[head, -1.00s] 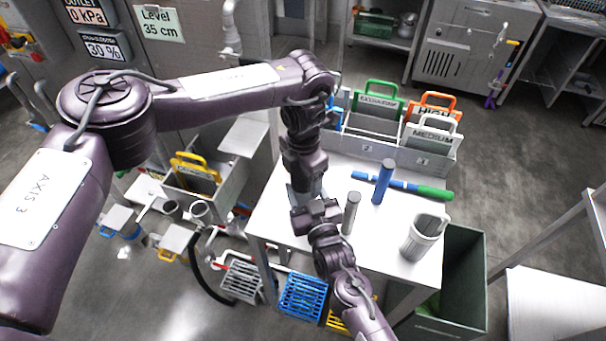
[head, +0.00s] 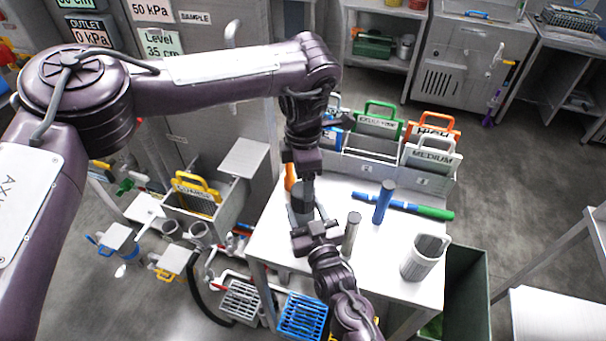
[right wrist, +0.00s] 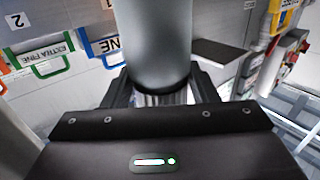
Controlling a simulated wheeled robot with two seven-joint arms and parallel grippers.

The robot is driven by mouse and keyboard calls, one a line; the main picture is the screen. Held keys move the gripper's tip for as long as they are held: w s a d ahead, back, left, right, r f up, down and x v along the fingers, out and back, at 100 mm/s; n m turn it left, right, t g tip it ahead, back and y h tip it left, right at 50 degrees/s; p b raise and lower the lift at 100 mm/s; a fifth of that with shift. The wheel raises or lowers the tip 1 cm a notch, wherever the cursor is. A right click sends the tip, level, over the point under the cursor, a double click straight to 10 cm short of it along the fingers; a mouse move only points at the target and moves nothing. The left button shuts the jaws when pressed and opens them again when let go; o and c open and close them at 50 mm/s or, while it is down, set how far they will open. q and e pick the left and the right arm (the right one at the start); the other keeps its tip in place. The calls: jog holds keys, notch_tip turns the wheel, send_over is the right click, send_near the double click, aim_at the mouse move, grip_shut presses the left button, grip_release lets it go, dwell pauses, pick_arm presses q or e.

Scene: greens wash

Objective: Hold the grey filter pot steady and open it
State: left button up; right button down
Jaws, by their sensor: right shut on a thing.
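The grey filter pot (head: 301,203) stands upright near the left edge of the white table (head: 285,250). It also shows in the right wrist view as a smooth grey cylinder (right wrist: 155,45) over a ribbed, shiny lower part. My right gripper (head: 307,226) is shut on the pot's lower part, with one finger on each side (right wrist: 160,92). My left gripper (head: 308,184) points down at the pot's top. Its fingers are small and dark here, so I cannot tell their opening or whether they touch the pot.
A grey cylinder (head: 351,233), a blue cylinder (head: 384,203), a blue-green rod (head: 436,213) and a pale jug (head: 426,258) stand or lie to the right. A rack with labelled handled plates (head: 432,157) is at the back. An orange object (head: 291,177) is behind the pot.

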aim_at(303, 217)
pick_arm(q)
jog(key=shift+r+m, duration=0.25)
jog(key=shift+m, duration=0.25)
jog(key=shift+s, duration=0.1)
notch_tip(303, 217, down, 8)
jog(key=shift+a+r, duration=0.1)
jog(key=shift+m, duration=0.3)
jog(key=c, duration=1)
jog(key=n, duration=0.7)
jog(key=shift+r, duration=0.1)
